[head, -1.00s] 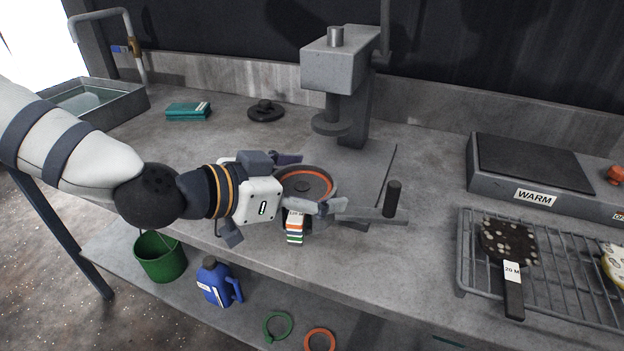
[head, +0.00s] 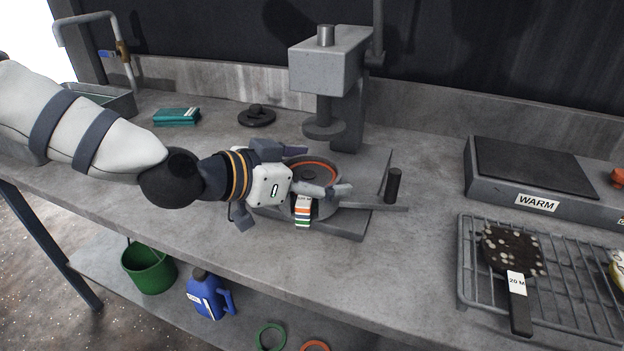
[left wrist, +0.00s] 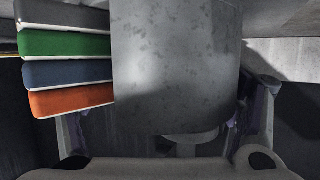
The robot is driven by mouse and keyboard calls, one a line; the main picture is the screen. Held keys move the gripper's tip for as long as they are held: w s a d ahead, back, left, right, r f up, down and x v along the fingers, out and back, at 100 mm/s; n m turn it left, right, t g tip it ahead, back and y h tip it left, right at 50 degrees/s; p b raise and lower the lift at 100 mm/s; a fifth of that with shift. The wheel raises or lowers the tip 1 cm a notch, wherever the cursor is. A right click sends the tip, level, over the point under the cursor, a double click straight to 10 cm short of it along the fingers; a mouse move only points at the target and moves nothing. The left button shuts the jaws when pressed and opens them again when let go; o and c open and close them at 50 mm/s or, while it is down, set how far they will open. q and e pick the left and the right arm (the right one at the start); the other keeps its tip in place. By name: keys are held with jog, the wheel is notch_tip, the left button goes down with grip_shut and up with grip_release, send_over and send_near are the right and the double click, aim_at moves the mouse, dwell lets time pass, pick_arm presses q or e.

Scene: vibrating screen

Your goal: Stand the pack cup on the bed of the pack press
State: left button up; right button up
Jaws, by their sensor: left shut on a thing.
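The pack cup (head: 327,170) is a grey round cup with an orange ring inside and a striped tag on its near side. My left gripper (head: 322,188) is shut on its near wall. The cup looks upright, above the grey bed (head: 368,181) of the pack press (head: 330,68), in front of the column and the round ram. I cannot tell whether its base touches the bed. In the left wrist view the cup's grey wall (left wrist: 175,65) fills the middle, with the striped tag (left wrist: 68,72) beside it. My right gripper is not in view.
A grey bar with an upright black grip (head: 393,186) sticks out right of the cup. A dark lid-like disc (head: 257,116) and teal pads (head: 177,117) lie behind left. A hot plate (head: 530,175) and wire rack (head: 470,260) stand right. The front bench is clear.

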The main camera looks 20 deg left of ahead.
aim_at(311, 159)
pick_arm(q)
jog(key=shift+w+d+f+b, duration=0.1)
jog(key=shift+w+f+b, duration=0.2)
jog(key=shift+w, duration=0.8)
jog(key=shift+w+a+f+b, duration=0.15)
jog(key=shift+w+b, duration=0.2)
jog(key=shift+w, duration=0.75)
jog(key=shift+w+d+f+b, duration=0.2)
jog(key=shift+w+b, duration=0.15)
jog(key=shift+w, duration=0.75)
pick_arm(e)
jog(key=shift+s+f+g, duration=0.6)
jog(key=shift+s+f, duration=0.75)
pick_arm(q)
jog(key=o, duration=1.2)
jog(key=shift+c, duration=0.2)
jog(key=shift+o, duration=0.8)
jog(key=shift+f, duration=0.15)
jog(key=v, duration=0.6)
jog(key=shift+s+r, duration=0.25)
jog(key=shift+r, duration=0.1)
jog(key=shift+s+a+r, duration=0.1)
jog(key=shift+s+a, duration=0.3)
